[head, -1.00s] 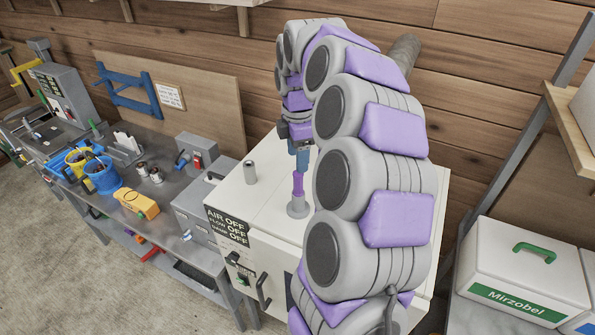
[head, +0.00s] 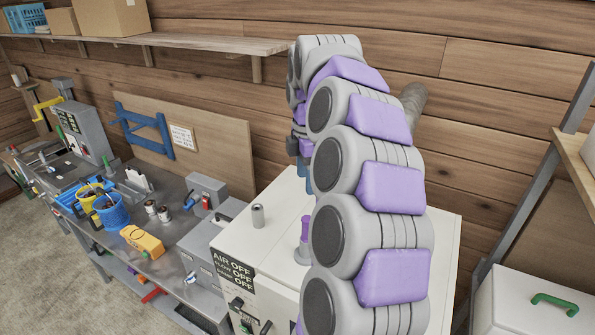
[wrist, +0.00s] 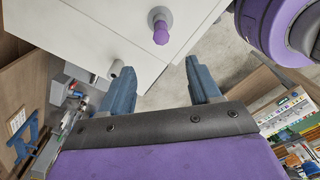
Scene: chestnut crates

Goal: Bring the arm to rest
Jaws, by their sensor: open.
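My arm curves up across the middle of the head view, in grey and purple segments. My gripper (wrist: 159,66) shows in the wrist view with its two blue-grey fingers apart and nothing between them. In the head view it is mostly hidden behind the arm. A purple-topped knob (head: 304,230) stands on the white cabinet (head: 275,240) below the gripper. It also shows in the wrist view (wrist: 160,33), beyond the fingertips and apart from them.
A metal workbench (head: 175,255) with blue and yellow cups, a yellow block and machines stands left. A wooden shelf (head: 200,42) runs along the plank wall. A grey post (head: 260,215) stands on the cabinet. A white box (head: 510,310) with a green handle is lower right.

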